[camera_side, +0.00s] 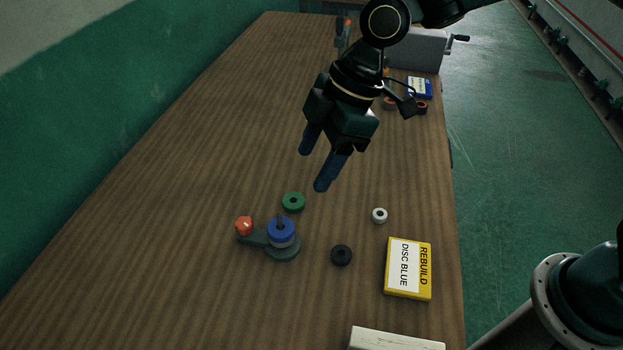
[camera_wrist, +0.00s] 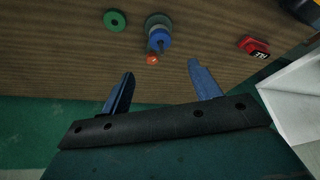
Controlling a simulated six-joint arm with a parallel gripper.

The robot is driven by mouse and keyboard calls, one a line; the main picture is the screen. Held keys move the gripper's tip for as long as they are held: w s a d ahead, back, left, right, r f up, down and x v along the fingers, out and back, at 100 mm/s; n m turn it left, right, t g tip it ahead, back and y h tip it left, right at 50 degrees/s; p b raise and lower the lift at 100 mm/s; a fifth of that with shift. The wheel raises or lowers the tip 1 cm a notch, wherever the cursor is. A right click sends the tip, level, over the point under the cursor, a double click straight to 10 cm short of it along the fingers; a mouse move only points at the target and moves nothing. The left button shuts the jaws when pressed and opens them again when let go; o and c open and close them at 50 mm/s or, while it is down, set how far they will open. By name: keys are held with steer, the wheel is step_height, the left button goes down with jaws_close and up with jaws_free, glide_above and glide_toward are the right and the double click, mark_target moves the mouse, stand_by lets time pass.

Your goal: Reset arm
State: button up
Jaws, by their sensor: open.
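My gripper (camera_side: 312,170) is open and empty, held above the wooden bench in the side view. Its two blue fingers stand apart in the wrist view (camera_wrist: 163,82), with nothing between them. In front of it in the side view is a dark green stand (camera_side: 285,253) with a post. A blue disc (camera_side: 281,230) sits around the post on top of a grey disc (camera_side: 281,243). The blue disc also shows in the wrist view (camera_wrist: 160,40). A red-orange knob (camera_side: 244,225) is at the stand's left end.
Loose on the bench (camera_side: 200,170) lie a green ring (camera_side: 293,202), a black ring (camera_side: 341,255) and a white ring (camera_side: 380,215). A yellow "REBUILD DISC BLUE" box (camera_side: 409,268) lies near the right edge. A grey vise-like block (camera_side: 417,50) is at the far end. The left side is clear.

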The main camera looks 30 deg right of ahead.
steer(key=s+d+r+m+t+h, duration=0.1)
steer(key=s+d+r+m, duration=0.25)
steer(key=d, duration=0.35)
steer(key=s+d+r+m+t+h, duration=0.1)
steer(key=s+d+r+m, duration=0.25)
steer(key=d, duration=0.35)
steer(key=s+d+r+m+t+h, duration=0.1)
steer(key=s+d+r+m+t, duration=0.15)
steer(key=s+d, duration=0.35)
steer(key=s+d+f+m+h, duration=0.1)
steer(key=s+d+m, duration=0.4)
steer(key=s+d, duration=0.1)
steer(key=shift+s+d, duration=0.2)
steer(key=shift+d, duration=0.25)
